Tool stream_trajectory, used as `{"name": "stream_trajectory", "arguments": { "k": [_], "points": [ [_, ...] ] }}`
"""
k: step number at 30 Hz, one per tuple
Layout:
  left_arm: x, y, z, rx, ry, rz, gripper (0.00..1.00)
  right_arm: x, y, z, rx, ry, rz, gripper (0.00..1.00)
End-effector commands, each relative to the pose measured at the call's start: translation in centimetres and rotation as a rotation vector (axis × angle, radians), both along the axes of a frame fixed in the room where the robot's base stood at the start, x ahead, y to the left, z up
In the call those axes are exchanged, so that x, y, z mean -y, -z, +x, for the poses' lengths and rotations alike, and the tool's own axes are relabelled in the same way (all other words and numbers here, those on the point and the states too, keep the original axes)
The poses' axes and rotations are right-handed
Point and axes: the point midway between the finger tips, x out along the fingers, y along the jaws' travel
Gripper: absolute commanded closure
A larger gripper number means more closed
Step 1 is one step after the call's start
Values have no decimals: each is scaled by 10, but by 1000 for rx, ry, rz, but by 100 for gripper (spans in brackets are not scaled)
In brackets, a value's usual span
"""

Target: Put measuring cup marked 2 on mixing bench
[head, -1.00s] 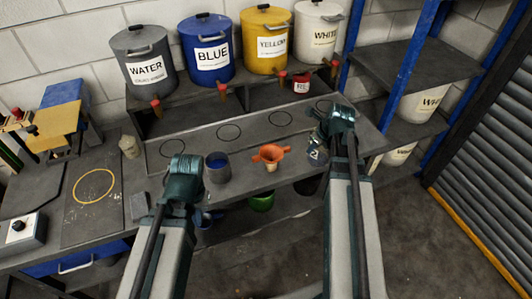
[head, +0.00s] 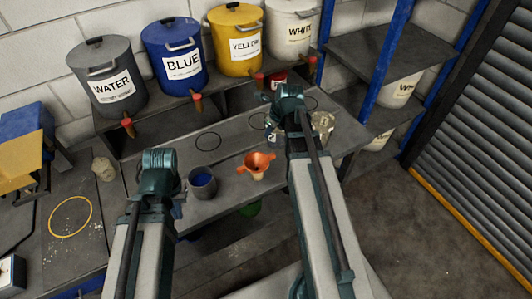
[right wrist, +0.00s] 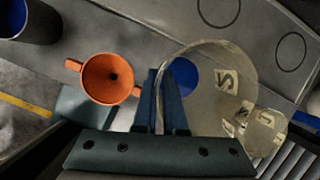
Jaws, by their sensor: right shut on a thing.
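My right gripper (head: 287,108) is shut on a clear measuring cup (head: 272,137) over the grey bench (head: 226,166). Its mark reads like a 2, and shows inverted in the right wrist view (right wrist: 226,82). A blue patch shows in or through the cup; I cannot tell which. My left gripper (head: 163,165) is at the bench's left front, left of a dark cup with blue inside (head: 203,182); its fingers are hidden. No label shows which surface is the mixing bench.
An orange funnel (head: 257,164) stands near the bench's front edge. A second clear cup (head: 323,125) is right of my right gripper. Labelled buckets, such as the blue one (head: 175,55), stand on the shelf behind. A yellow ring (head: 70,217) marks the left surface.

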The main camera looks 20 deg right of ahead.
Motion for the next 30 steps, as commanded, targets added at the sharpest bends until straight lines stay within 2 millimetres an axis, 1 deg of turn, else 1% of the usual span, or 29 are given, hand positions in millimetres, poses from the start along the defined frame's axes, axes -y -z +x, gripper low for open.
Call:
{"name": "stream_trajectory", "arguments": {
  "k": [1, 3, 5, 7, 12, 14, 17, 21, 24, 30],
  "points": [
    [0, 17, 0, 0, 2, 0, 100, 0, 17, 0, 0, 0, 0, 100],
    [0, 28, 0, 0, 3, 1, 100, 0, 28, 0, 0, 0, 0, 100],
    [0, 34, 0, 0, 4, 1, 100, 0, 34, 0, 0, 0, 0, 100],
    [0, 38, 0, 0, 4, 1, 100, 0, 37, 0, 0, 0, 0, 100],
    [0, 36, 0, 0, 3, 1, 100, 0, 36, 0, 0, 0, 0, 100],
    [0, 40, 0, 0, 3, 1, 100, 0, 40, 0, 0, 0, 0, 100],
    [0, 50, 0, 0, 3, 1, 100, 0, 50, 0, 0, 0, 0, 100],
    [0, 68, 0, 0, 2, 1, 100, 0, 68, 0, 0, 0, 0, 100],
    [0, 75, 0, 0, 2, 1, 100, 0, 75, 0, 0, 0, 0, 100],
    [0, 72, 0, 0, 2, 1, 100, 0, 72, 0, 0, 0, 0, 100]
  ]
}}
